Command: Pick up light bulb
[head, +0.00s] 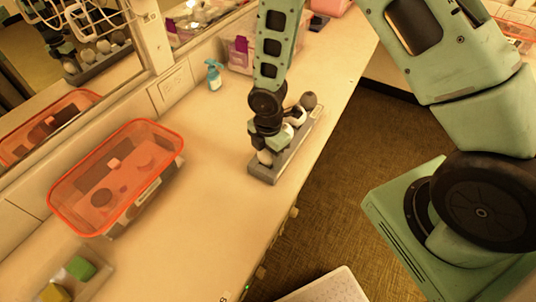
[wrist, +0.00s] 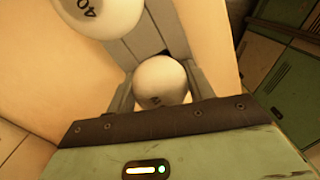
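A grey rack (head: 262,174) with several light bulbs stands on the counter near its right edge. My gripper (head: 266,146) points down over the rack's near end, and a white bulb (head: 265,157) shows at its fingertips. In the wrist view, a white bulb (wrist: 160,80) sits between my two grey fingers (wrist: 158,92), with little or no gap at its sides. Whether the fingers press on it I cannot tell. A second white bulb (wrist: 98,14) marked 40 is beside it at the top. A dark round bulb (head: 308,100) stands at the rack's far end.
An orange-rimmed clear bin (head: 120,226) stands left on the counter. A teal spray bottle (head: 214,75) stands by the back wall. A clear box with a green block (head: 80,268) and a yellow block (head: 54,293) is at the lower left. The counter between bin and rack is clear.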

